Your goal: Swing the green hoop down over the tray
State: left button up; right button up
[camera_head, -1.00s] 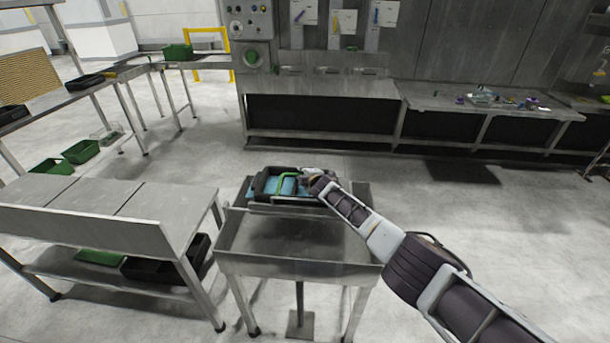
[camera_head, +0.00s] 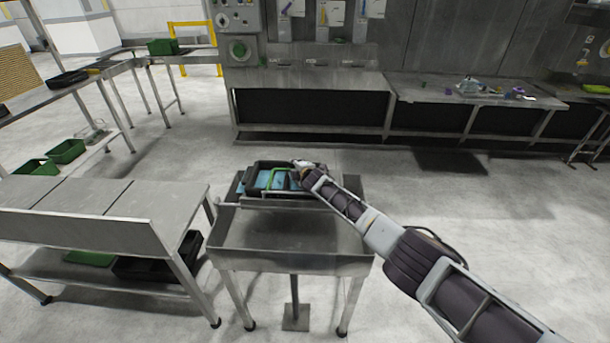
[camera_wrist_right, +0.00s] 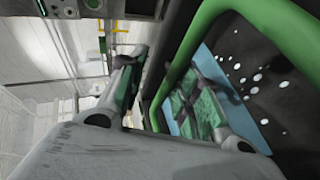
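The green hoop (camera_head: 268,179) stands raised at a black tray (camera_head: 247,184) with light blue inside, beyond the steel stand's trough. In the right wrist view the hoop (camera_wrist_right: 184,62) is large and close, with the blue sheet (camera_wrist_right: 240,105) and dark, white-spotted tray surface (camera_wrist_right: 262,68) behind it. My right gripper (camera_head: 296,177) is at the tray's right side, beside the hoop. In the right wrist view its two green-padded fingers (camera_wrist_right: 165,95) are spread apart, and a hoop leg shows between them. Contact cannot be told. My left gripper is not in view.
The steel stand's empty trough (camera_head: 290,232) is in front of the tray. A grey bench (camera_head: 110,210) stands at left, with bins below. A control panel (camera_head: 238,20) and a long bench (camera_head: 460,95) line the back. Open floor lies to the right.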

jog(key=shift+s, duration=0.25)
jog(key=v, duration=1.1)
dwell(1.2)
jog(key=shift+w+r, duration=0.1)
jog(key=shift+r, duration=0.05)
dwell(0.6)
